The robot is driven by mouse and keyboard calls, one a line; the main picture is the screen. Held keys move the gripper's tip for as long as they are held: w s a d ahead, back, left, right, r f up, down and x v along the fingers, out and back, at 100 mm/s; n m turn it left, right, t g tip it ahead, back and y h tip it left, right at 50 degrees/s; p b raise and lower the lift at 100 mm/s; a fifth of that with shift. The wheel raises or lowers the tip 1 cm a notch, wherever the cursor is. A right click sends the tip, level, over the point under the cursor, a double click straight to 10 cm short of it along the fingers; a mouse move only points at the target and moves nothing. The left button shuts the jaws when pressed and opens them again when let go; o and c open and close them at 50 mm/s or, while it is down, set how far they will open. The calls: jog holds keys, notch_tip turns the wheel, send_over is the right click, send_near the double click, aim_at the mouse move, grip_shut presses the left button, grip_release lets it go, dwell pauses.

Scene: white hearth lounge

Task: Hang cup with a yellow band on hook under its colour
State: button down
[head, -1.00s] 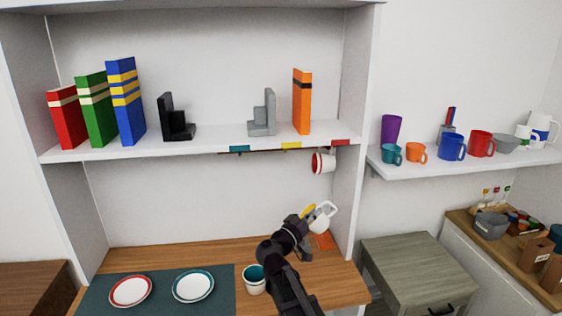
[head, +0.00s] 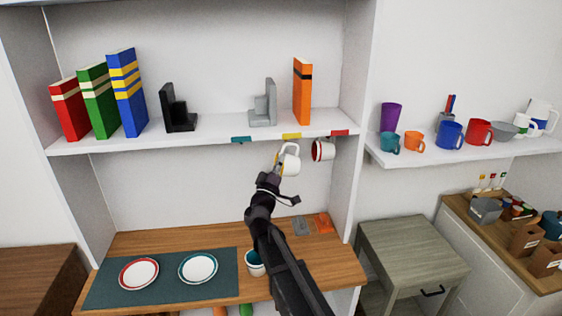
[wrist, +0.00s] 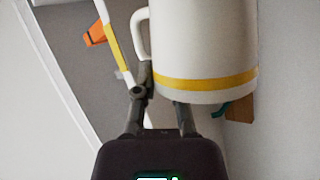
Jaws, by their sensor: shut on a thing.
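The white cup with a yellow band (head: 290,164) is in my gripper (head: 276,174), raised off the desk just below the shelf's front edge. In the head view its handle shows at the top. The yellow tag (head: 291,136) on the shelf edge is right above it; the hook there is too small to make out. In the wrist view the cup (wrist: 205,40) fills the upper middle, its yellow band near the lower end. My gripper (wrist: 160,92) is shut on it, one finger by the handle side; the exact contact is partly hidden.
A red-lined white cup (head: 323,150) hangs under the red tag (head: 340,132), close on the right. The teal tag (head: 241,139) is at the left with free space below. A teal-lined cup (head: 255,264) and two plates stand on the desk (head: 330,270).

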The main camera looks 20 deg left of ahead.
jog(key=shift+w+a, duration=0.2)
jog(key=w+a+f+b, duration=0.1)
jog(key=w+a, duration=0.4)
jog(key=w, duration=0.4)
jog(key=shift+a+f+b, duration=0.25)
jog(key=shift+f+b, duration=0.1)
dwell(1.7)
jog(key=shift+w, duration=0.15)
dwell(0.9)
jog(key=c, duration=0.6)
grip_release()
jog(key=shift+c, duration=0.2)
jog(key=shift+b+v, duration=1.25)
jog(key=shift+v, duration=1.15)
